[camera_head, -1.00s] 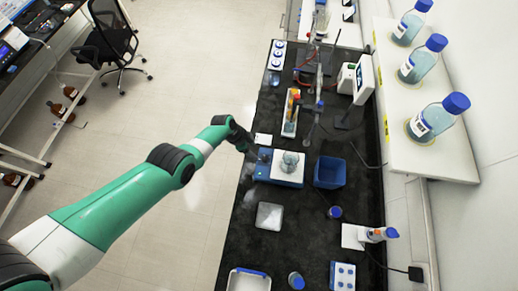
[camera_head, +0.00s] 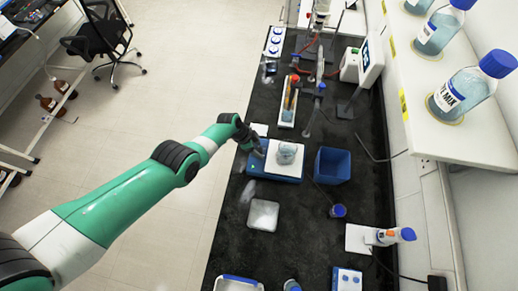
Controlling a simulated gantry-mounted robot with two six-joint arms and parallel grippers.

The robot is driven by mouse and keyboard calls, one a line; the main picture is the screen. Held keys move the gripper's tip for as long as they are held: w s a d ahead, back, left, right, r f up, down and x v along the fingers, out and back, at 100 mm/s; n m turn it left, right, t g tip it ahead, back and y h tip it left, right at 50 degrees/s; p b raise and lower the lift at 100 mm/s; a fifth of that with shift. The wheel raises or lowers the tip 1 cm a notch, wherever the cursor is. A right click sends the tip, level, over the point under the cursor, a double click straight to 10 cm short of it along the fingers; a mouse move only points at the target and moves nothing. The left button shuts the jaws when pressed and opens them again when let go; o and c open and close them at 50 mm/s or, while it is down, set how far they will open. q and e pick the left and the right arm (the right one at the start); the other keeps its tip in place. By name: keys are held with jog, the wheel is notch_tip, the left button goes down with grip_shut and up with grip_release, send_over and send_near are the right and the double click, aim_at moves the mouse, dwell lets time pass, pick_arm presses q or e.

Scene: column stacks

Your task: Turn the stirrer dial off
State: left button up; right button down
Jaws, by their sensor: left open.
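The stirrer (camera_head: 288,178) is a blue base with a white top plate on the black bench, at the middle of the view. A round glass flask (camera_head: 287,152) with pale liquid stands on its plate. My left gripper (camera_head: 258,153) is at the stirrer's left side, where the dial cannot be made out. The gripper is open, small and dark here, and I cannot tell whether it touches the stirrer. My right gripper is not in view.
A blue open bin (camera_head: 332,166) stands right of the stirrer. A white square dish (camera_head: 263,215) lies in front of it. A rack with tubes (camera_head: 289,102) stands behind. Large blue-capped bottles (camera_head: 466,92) sit on the shelf at right.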

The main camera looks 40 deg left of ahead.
pick_arm(q)
grip_shut()
dwell(0.5)
jog(key=n+p, duration=0.1)
jog(key=n+y+p, duration=0.1)
jog(key=n, duration=0.1)
jog(key=shift+s+d+r+t, duration=0.1)
jog(key=shift+r+t, duration=0.05)
jog(key=shift+t, duration=0.15)
jog(key=n+y+p, duration=0.1)
jog(key=n, duration=0.2)
jog(key=shift+d+n, duration=0.1)
jog(key=shift+n, duration=0.2)
jog(key=n+y, duration=0.1)
jog(key=n, duration=0.2)
jog(key=shift+f+y, duration=0.2)
jog(key=shift+y, duration=0.2)
jog(key=shift+d+n+g+y+b, duration=0.1)
jog(key=shift+n+g+y+b, duration=0.25)
jog(key=shift+n, duration=0.7)
jog(key=shift+n+g+y+b, duration=0.1)
jog(key=shift+n+y+b, duration=0.3)
jog(key=shift+n, duration=0.65)
